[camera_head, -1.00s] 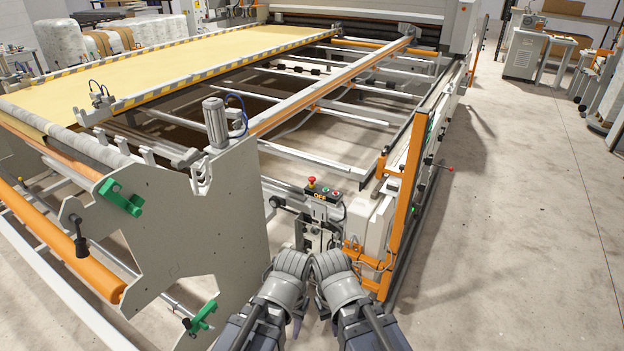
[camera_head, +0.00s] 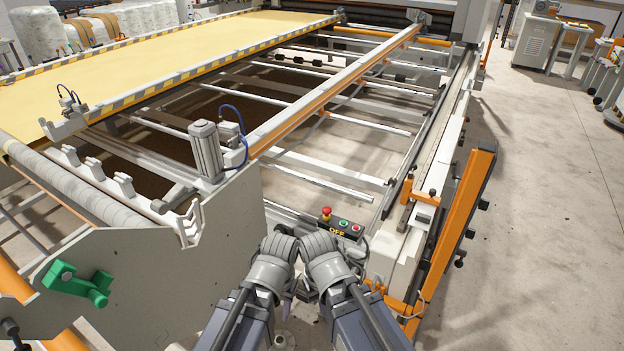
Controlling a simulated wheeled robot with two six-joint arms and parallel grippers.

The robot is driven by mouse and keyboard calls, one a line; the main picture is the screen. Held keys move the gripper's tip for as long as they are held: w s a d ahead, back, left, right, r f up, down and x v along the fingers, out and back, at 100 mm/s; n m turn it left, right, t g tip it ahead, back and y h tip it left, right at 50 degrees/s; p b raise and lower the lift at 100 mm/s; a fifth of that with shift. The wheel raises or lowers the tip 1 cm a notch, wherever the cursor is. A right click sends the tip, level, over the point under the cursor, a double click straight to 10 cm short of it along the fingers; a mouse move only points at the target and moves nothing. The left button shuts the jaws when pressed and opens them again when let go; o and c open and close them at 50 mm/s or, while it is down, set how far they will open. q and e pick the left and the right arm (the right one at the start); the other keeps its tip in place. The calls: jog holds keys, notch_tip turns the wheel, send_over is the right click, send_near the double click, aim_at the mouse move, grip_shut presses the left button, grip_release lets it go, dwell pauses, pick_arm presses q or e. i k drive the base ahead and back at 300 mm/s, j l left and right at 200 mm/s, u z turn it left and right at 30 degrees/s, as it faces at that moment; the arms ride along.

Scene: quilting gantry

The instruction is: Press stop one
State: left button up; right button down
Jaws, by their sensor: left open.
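A dark control box (camera_head: 338,231) with an "OFF" label sits on the machine's near end. A red mushroom stop button (camera_head: 326,212) stands on a yellow base at its left end. A green button (camera_head: 344,223) and a small red button (camera_head: 356,227) are to its right. My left gripper (camera_head: 279,245) is open, just left of and nearer than the box. My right gripper (camera_head: 319,245) is beside it, in front of the box, and covers part of its lower edge. I cannot tell if the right jaws are open. Neither gripper appears to touch a button.
The quilting gantry (camera_head: 308,117) extends away with rails and a yellow bed (camera_head: 160,62). A grey side plate (camera_head: 150,260) with a green handle (camera_head: 78,283) is at left. An orange upright guard (camera_head: 466,215) stands right of the box. Clear floor (camera_head: 545,220) lies further right.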

aim_at(326, 211)
jog(key=i+j, duration=0.1)
jog(key=i, duration=0.35)
jog(key=i+j, duration=0.15)
jog(key=i, duration=0.35)
jog(key=u, duration=0.05)
